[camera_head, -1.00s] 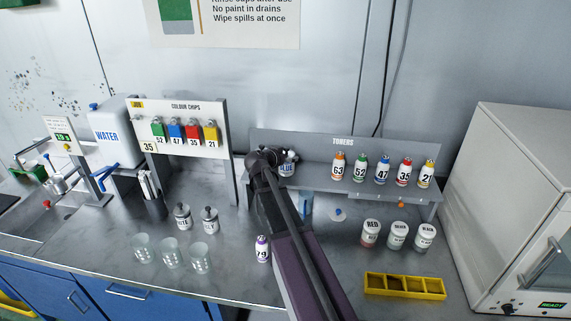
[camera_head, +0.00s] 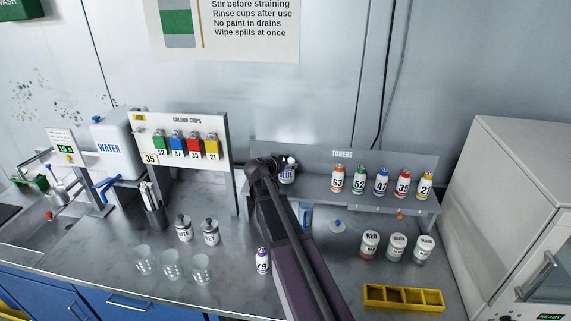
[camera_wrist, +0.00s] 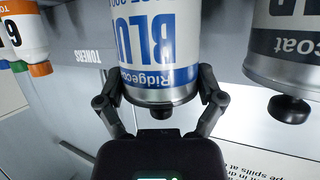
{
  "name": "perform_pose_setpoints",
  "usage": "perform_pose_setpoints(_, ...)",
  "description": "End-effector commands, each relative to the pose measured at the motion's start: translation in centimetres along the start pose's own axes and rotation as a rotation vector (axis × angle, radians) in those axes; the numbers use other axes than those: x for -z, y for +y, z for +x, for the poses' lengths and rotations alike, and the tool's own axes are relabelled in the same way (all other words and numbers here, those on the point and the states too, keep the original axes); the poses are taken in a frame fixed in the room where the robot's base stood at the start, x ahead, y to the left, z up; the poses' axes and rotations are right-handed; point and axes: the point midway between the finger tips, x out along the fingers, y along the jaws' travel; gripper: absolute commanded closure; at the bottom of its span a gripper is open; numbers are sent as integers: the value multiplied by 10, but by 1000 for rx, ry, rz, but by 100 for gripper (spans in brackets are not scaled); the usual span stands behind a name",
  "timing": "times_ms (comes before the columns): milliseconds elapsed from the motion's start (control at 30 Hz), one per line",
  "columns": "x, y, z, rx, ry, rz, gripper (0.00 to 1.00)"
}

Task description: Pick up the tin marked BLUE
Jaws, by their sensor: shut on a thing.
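The tin marked BLUE (camera_head: 287,176) is white with blue lettering, at the left end of the TONERS shelf, partly hidden behind my arm. In the wrist view the BLUE tin (camera_wrist: 150,45) appears upside down, with its silver rim and dark knob towards my gripper. My gripper (camera_wrist: 158,78) has a finger on each side of the tin and is shut on it. In the head view my gripper (camera_head: 281,163) is mostly hidden by my own arm. I cannot tell whether the tin's base touches the shelf.
Another tin (camera_wrist: 284,45) with dark lettering stands close beside it, right in the wrist view. Numbered toner bottles (camera_head: 381,182) line the shelf (camera_head: 310,190) to the right. Cups (camera_head: 171,265), a purple bottle (camera_head: 262,261) and a yellow tray (camera_head: 404,297) are on the bench below.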

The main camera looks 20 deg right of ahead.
Motion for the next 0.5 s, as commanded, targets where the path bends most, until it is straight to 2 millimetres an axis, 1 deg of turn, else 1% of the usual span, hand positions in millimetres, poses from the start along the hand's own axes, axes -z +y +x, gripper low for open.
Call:
perform_pose_setpoints(33,8,0,-3,0,1,0,74)
perform_pose_setpoints(167,17,0,-9,1,1,-1,74)
perform_pose_setpoints(200,9,0,-18,3,0,-2,74)
perform_pose_setpoints(367,-1,-4,-50,4,1,-2,74)
perform_pose_setpoints(500,-10,-6,-80,4,1,-2,74)
